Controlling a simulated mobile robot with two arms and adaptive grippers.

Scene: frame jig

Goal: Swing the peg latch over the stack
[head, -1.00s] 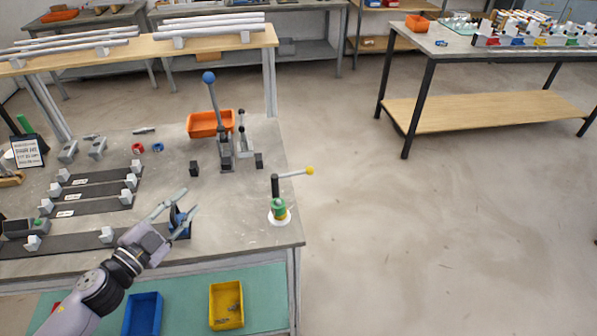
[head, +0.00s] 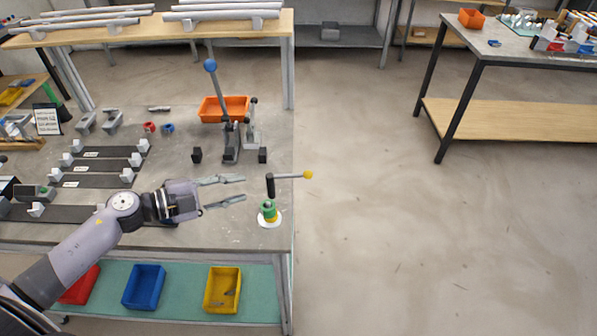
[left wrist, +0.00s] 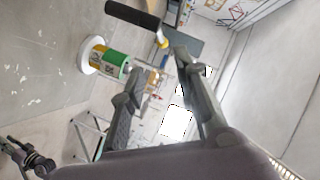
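The peg latch (head: 290,176) has an upright black post and a thin arm at its top, which points right and ends in a yellow ball. The stack (head: 268,210), green over yellow on a round white base, stands beside the post near the bench's right edge. The latch arm points away from the stack. My left gripper (head: 243,189) is open and empty, left of the post and apart from it, fingers pointing right. In the left wrist view the black post (left wrist: 133,14) and the stack (left wrist: 112,64) show beyond the open fingers (left wrist: 158,62). My right gripper is not in view.
A lever press with a blue knob (head: 210,66) and an orange bin (head: 224,108) stand behind on the bench. Small black blocks (head: 262,155) flank the press. Dark strips with grey blocks (head: 105,164) lie to the left. Open floor lies right of the bench.

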